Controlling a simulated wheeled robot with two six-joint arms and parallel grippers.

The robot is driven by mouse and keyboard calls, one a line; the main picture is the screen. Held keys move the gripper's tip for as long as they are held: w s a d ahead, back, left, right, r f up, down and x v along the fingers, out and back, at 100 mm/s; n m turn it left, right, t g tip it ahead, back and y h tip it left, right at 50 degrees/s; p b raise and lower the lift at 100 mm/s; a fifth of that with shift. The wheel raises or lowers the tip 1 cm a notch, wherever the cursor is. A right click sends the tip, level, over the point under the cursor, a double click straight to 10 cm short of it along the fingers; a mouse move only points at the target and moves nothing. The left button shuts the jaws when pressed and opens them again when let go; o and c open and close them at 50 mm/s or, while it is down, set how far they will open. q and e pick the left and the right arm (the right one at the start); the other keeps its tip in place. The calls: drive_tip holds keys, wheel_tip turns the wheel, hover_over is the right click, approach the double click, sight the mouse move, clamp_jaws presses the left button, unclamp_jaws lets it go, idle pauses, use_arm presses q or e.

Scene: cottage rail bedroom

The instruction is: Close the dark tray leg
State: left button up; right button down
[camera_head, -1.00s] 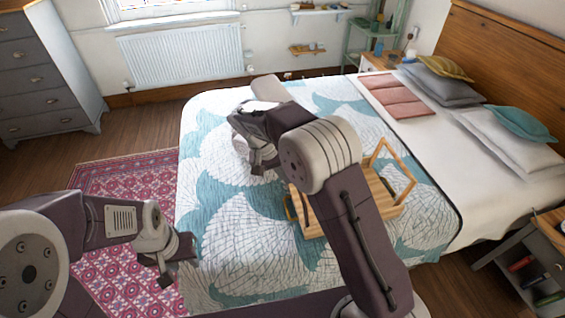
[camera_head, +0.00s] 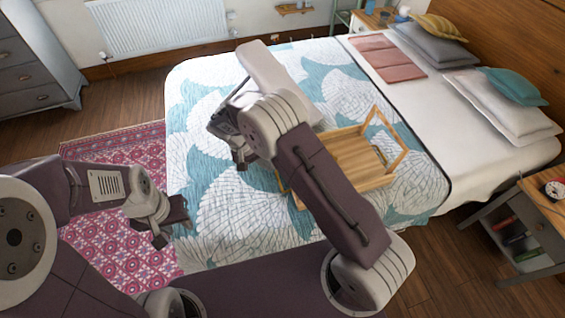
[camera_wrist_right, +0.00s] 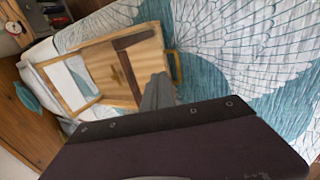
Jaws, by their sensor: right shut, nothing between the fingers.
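The wooden tray (camera_head: 355,158) lies on the bed, partly hidden behind my right arm. Its light wooden leg frame (camera_head: 396,150) stands up at the right end in the head view. In the right wrist view, the tray (camera_wrist_right: 103,62) shows a dark brown leg bar (camera_wrist_right: 134,39) across it; I cannot tell its exact angle. The dark leg is hidden in the head view. My right gripper (camera_head: 240,158) is over the bed, left of the tray; its shut, empty fingers show in the wrist view (camera_wrist_right: 158,90). My left gripper (camera_head: 172,222) hangs beside the bed, its jaw gap unclear.
The bed has a teal and white quilt (camera_head: 200,150), folded pink cloth (camera_head: 387,57) and pillows (camera_head: 490,105). A nightstand (camera_head: 545,210) stands at the right. A red rug (camera_head: 120,150) lies left of the bed. A brass-coloured handle (camera_wrist_right: 174,66) is on the tray's near end.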

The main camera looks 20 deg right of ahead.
drive_tip(key=d, duration=0.1)
drive_tip(key=d+f+p, duration=0.1)
drive_tip(key=d, duration=0.3)
drive_tip(key=shift+f, duration=0.35)
drive_tip(key=shift+w+p, duration=0.1)
drive_tip(key=shift+p, duration=0.2)
